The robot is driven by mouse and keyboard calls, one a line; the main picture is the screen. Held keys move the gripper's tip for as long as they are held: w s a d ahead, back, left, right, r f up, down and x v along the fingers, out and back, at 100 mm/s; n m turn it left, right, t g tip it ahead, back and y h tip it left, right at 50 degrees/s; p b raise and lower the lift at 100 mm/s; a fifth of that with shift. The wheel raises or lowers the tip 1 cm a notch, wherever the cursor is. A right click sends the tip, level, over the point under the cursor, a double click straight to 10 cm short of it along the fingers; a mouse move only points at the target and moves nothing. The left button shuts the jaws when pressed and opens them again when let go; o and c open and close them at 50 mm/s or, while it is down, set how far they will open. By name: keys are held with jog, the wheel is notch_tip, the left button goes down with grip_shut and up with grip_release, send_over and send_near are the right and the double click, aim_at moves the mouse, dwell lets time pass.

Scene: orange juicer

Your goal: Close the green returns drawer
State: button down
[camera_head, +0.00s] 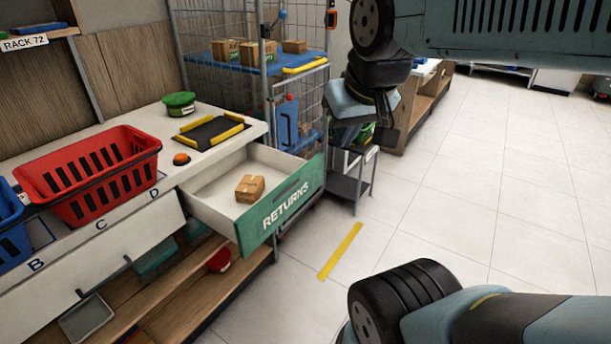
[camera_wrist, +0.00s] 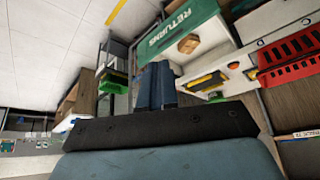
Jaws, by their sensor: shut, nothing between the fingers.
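The green returns drawer (camera_head: 283,200) stands pulled out from the white counter, its green front marked RETURNS. A small cardboard box (camera_head: 250,188) lies inside it. In the upside-down wrist view, the drawer front (camera_wrist: 178,32) and the box (camera_wrist: 188,43) show beyond my gripper (camera_wrist: 157,72). My gripper is shut and empty, its two fingers side by side, with a visible gap to the drawer front in the picture. In the head view my arm hangs to the right of the drawer, beyond its front; the fingertips there are hard to make out.
A red basket (camera_head: 92,175) and a black pad with yellow edges (camera_head: 210,131) sit on the counter (camera_head: 150,118). A wire cage cart (camera_head: 270,62) with boxes stands behind the drawer. A small grey cart (camera_head: 350,180) stands right of it. Floor in front is clear.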

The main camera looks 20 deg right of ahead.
jog(key=w+d+f+m+h, duration=0.15)
jog(key=w+f, duration=0.35)
jog(key=w, duration=0.5)
jog(key=m+t+y, duration=0.1)
jog(key=m+t, duration=0.1)
jog(key=m, duration=0.6)
send_near(312, 185)
notch_tip(312, 185, down, 3)
jog(key=d, duration=0.3)
jog(key=shift+w+a+f, duration=0.2)
jog(key=shift+w+a, duration=0.5)
jog(key=shift+w, duration=0.05)
jog(key=shift+w+a+f, duration=0.25)
jog(key=shift+w+a, duration=0.45)
jog(key=shift+w, duration=0.1)
